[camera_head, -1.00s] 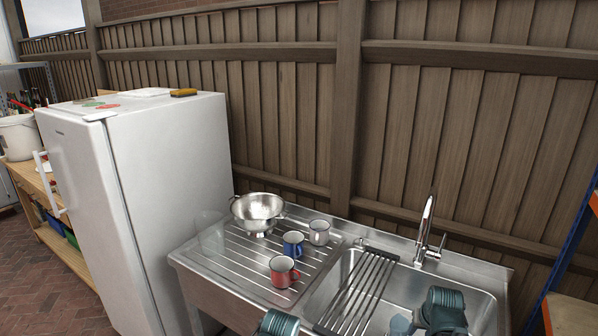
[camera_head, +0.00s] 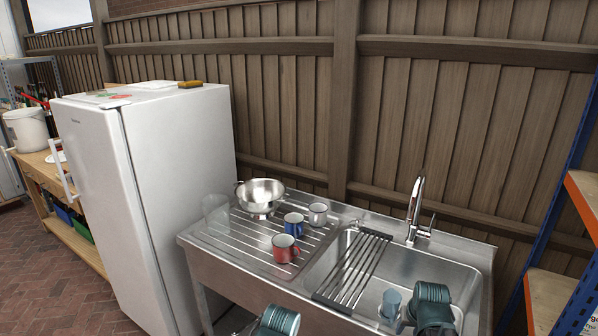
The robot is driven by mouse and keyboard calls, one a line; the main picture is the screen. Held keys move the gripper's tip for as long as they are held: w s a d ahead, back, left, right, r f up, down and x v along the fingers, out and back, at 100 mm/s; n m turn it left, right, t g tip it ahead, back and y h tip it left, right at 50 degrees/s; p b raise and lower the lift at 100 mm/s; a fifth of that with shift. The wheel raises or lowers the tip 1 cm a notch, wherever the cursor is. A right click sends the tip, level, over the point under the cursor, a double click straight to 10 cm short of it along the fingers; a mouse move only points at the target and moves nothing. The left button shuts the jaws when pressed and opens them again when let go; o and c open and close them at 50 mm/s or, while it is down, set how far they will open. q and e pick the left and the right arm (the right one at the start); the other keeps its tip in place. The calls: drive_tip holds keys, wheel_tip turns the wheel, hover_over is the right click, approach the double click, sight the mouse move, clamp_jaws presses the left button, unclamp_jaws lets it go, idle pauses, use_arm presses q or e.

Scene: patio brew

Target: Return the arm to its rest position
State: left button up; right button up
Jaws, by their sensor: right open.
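My right arm enters at the bottom right, its teal ribbed joint showing over the front of the sink. My right gripper (camera_head: 403,319) is small and partly hidden beside that joint; it is open, and I see nothing held in it. My left arm shows only as a teal ribbed part at the bottom middle, in front of the counter's edge. The left gripper's fingers cannot be made out. A bluish cup (camera_head: 390,303) stands in the sink basin (camera_head: 376,270), close to my right gripper in the picture.
A red mug (camera_head: 285,250), a blue mug (camera_head: 294,225), a grey mug (camera_head: 318,213) and a metal colander (camera_head: 261,195) stand on the drainboard (camera_head: 240,238). A black rack (camera_head: 352,270) spans the sink, before the tap (camera_head: 415,212). A fridge (camera_head: 165,180) stands left, shelving (camera_head: 575,230) right.

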drive_tip(key=s+a+f+n+g+b, duration=0.2)
drive_tip(key=s+a, duration=0.5)
drive_tip(key=a, duration=0.4)
drive_tip(key=s+a+f+n+g+b, duration=0.2)
drive_tip(key=s+a, duration=0.5)
drive_tip(key=a, duration=0.5)
drive_tip(key=shift+a+f+n+h, duration=0.35)
drive_tip(key=shift+f+n, duration=0.25)
drive_tip(key=shift+n, duration=0.3)
